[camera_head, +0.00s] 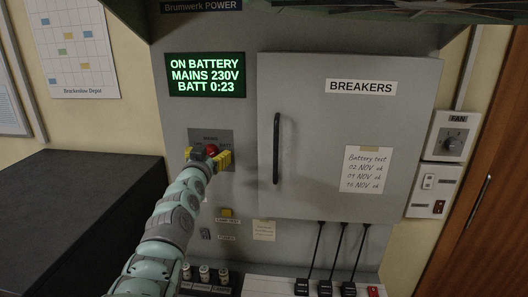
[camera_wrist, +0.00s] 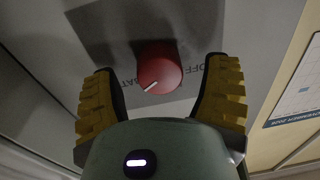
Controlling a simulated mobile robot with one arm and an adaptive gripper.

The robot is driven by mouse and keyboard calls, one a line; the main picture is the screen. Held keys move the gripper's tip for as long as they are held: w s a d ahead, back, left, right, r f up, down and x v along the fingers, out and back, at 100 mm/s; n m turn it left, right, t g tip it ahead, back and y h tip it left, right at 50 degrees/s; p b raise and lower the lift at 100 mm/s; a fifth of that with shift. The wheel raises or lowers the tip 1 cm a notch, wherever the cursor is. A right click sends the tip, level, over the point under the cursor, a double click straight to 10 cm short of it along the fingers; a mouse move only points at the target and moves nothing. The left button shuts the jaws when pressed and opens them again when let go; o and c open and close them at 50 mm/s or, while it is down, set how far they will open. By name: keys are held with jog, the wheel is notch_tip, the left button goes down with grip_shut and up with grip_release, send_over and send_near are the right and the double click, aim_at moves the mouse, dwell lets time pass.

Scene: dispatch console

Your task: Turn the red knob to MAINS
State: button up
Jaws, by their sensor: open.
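The red knob (camera_head: 211,150) sits on a dark label plate on the grey cabinet, left of the breaker door. In the wrist view the red knob (camera_wrist: 160,66) shows a white pointer line toward lettering ending in "AT", partly hidden. "OFF" is upside down on its other side; a MAINS mark is not readable. My gripper (camera_head: 206,157) is at the knob. Its yellow fingers stand open, one on each side, with visible gaps to the knob in the wrist view (camera_wrist: 161,78). The display (camera_head: 206,75) reads ON BATTERY, MAINS 230V, BATT 0:23.
The closed BREAKERS door (camera_head: 345,190) with a black handle (camera_head: 277,148) is right of the knob. A dark box (camera_head: 75,215) fills the left.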

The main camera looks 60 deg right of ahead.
jog(key=c, duration=1.2)
jog(key=shift+n, duration=0.3)
jog(key=n+b, duration=0.1)
jog(key=n, duration=0.9)
jog(key=shift+w+a+n+g+b, duration=0.1)
jog(key=shift+w+n+g+b, duration=0.05)
jog(key=shift+n+g+b, duration=0.2)
